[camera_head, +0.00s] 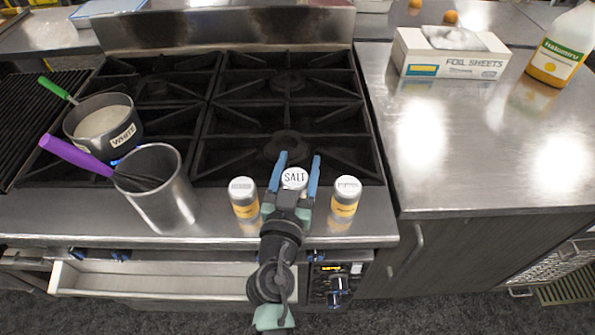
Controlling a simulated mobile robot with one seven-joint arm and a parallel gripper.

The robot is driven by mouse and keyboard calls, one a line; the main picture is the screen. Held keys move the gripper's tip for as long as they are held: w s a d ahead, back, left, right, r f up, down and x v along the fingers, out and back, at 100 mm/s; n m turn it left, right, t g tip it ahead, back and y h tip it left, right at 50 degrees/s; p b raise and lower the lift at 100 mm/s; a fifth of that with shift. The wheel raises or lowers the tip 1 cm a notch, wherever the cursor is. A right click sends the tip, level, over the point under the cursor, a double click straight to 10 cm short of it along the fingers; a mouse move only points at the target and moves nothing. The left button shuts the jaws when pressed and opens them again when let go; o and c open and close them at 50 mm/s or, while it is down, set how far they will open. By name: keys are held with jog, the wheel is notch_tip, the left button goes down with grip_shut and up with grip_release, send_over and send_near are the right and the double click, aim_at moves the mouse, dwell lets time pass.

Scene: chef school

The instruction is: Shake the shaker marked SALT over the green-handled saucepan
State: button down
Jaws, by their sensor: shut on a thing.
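The shaker marked SALT (294,177) has a white lid with black lettering and is seen from above at the front of the stove. My gripper (297,172) has its two blue fingers on either side of the shaker and is shut on it; the shaker's body is mostly hidden. I cannot tell whether it touches the stove ledge. The green-handled saucepan (79,129) stands on the stove's left side, labelled WHITE, with pale contents. Its green handle (57,88) points to the back left.
Two similar yellow-labelled shakers stand close by, left (244,198) and right (345,197). A metal container (165,200) with a purple-handled whisk (75,155) stands before the saucepan. A drawer (160,281) is open below.

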notch_tip(320, 180, up, 12)
jog(key=p, duration=0.6)
jog(key=shift+r, duration=0.25)
